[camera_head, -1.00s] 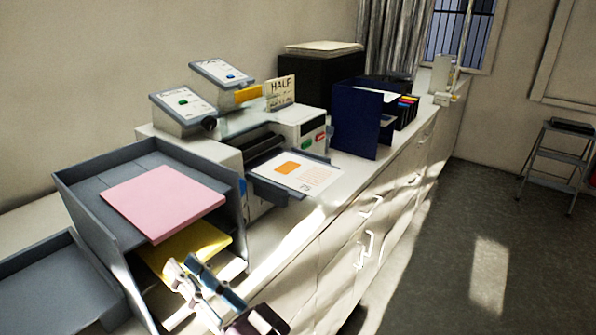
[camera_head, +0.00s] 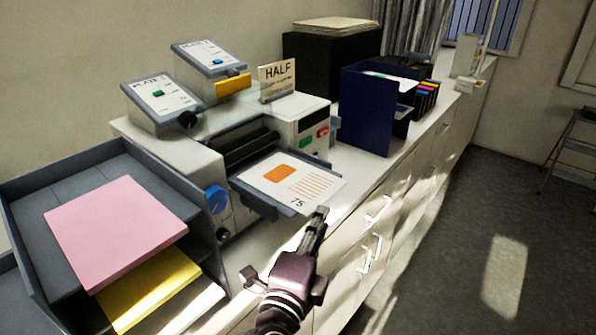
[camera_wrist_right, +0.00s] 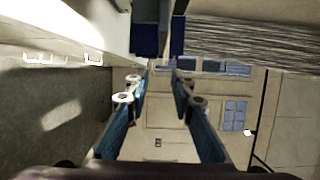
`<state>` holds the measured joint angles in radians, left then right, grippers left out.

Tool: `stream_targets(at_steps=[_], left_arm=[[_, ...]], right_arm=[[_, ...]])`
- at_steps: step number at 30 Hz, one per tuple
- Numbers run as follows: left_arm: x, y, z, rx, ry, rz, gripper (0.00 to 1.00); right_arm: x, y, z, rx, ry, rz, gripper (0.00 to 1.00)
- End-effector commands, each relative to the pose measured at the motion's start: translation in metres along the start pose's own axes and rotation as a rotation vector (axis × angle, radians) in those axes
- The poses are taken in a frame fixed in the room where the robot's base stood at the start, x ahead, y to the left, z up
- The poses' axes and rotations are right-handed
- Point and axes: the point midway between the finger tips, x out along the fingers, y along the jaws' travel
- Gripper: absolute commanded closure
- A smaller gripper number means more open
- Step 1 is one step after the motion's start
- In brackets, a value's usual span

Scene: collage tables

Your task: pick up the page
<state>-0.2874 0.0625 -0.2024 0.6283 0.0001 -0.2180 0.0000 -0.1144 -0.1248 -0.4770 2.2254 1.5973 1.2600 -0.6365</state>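The page (camera_head: 292,181) is a white sheet with an orange block, orange lines and "75" printed on it. It lies on the grey output tray (camera_head: 262,205) of the duplicating machine (camera_head: 185,155). My right gripper (camera_head: 319,213) points at the front corner of the page, its fingertips just beside the tray edge; I cannot tell whether they touch the paper. In the right wrist view the right gripper (camera_wrist_right: 160,82) is open, with nothing between its two blue fingers. The page cannot be made out in that view. My left gripper is not in view.
A grey paper rack (camera_head: 150,165) holds pink sheets (camera_head: 115,232) and yellow sheets (camera_head: 150,288) at the left. A blue upright holder (camera_head: 365,115) stands right of the machine. A "HALF" card (camera_head: 277,80) stands on the machine. Open floor (camera_head: 455,260) lies at the right.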

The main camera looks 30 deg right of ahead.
Motion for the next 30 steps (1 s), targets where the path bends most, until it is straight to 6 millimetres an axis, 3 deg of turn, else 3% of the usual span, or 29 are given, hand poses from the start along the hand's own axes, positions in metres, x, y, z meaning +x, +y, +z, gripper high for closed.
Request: stream_targets(at_steps=[11, 18, 26, 30], left_arm=[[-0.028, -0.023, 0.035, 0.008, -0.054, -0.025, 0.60], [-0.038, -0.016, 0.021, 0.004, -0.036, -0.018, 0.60], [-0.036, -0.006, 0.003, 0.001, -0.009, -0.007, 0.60], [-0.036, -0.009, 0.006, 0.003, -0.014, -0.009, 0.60]], right_arm=[[0.044, -0.007, 0.006, -0.003, 0.003, -0.004, 0.78], [0.072, -0.004, 0.009, 0.000, 0.001, -0.003, 0.78], [0.075, -0.002, 0.009, 0.002, 0.001, -0.002, 0.78], [0.074, -0.002, 0.009, 0.001, 0.001, -0.002, 0.93]])
